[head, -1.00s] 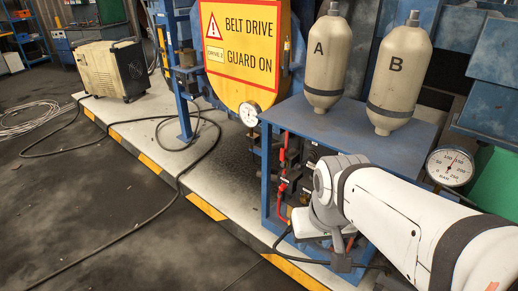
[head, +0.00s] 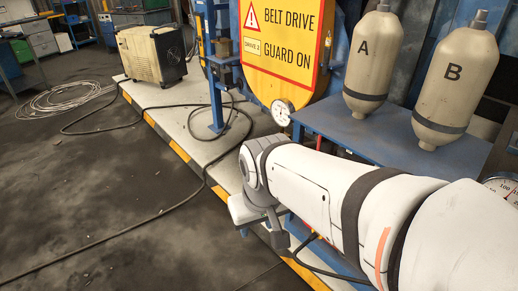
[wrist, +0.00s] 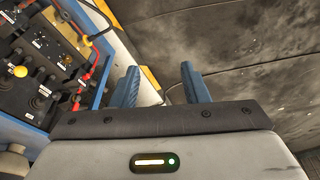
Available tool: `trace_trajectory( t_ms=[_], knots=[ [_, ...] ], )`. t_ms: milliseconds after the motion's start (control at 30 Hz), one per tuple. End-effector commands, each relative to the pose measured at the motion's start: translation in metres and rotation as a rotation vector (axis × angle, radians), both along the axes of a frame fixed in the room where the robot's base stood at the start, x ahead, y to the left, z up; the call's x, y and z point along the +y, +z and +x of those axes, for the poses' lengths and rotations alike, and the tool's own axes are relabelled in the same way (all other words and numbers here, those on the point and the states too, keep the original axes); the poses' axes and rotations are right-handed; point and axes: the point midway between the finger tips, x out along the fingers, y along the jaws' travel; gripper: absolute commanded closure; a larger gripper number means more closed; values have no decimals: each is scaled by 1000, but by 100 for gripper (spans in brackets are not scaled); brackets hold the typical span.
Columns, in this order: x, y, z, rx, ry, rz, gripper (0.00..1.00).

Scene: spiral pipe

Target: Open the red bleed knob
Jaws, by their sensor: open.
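My gripper (wrist: 159,69) shows in the wrist view with its two blue fingers apart and nothing between them. It hangs over the walkway edge and dark floor, to the right of a black control panel (wrist: 22,88). The panel has several dark knobs, a yellow button (wrist: 20,71) and white labels. A red pipe (wrist: 101,58) runs along its right side, with small red parts near its lower end. I cannot tell which red part is the bleed knob. In the head view my arm hides the panel.
In the head view, a blue stand (head: 345,127) carries tanks A (head: 372,55) and B (head: 452,80). A gauge (head: 282,110) sits by the yellow guard (head: 283,40). A black hose (head: 150,219) crosses the floor. The floor at left is largely open.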

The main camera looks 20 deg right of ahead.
Motion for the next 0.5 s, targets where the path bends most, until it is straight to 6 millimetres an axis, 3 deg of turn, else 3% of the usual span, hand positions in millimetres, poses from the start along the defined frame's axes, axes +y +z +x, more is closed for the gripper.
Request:
trace_trajectory(
  t_ms=[100, 167, 267, 333, 500],
  knots=[
    [2, -9, 17, -29, -4, 16, 50],
    [18, -18, 36, -65, -6, 36, 50],
    [21, -38, 88, -165, -28, 76, 50],
    [18, -55, 133, -256, -57, 100, 50],
    [-11, -99, 243, -492, -169, 110, 50]
  ],
)
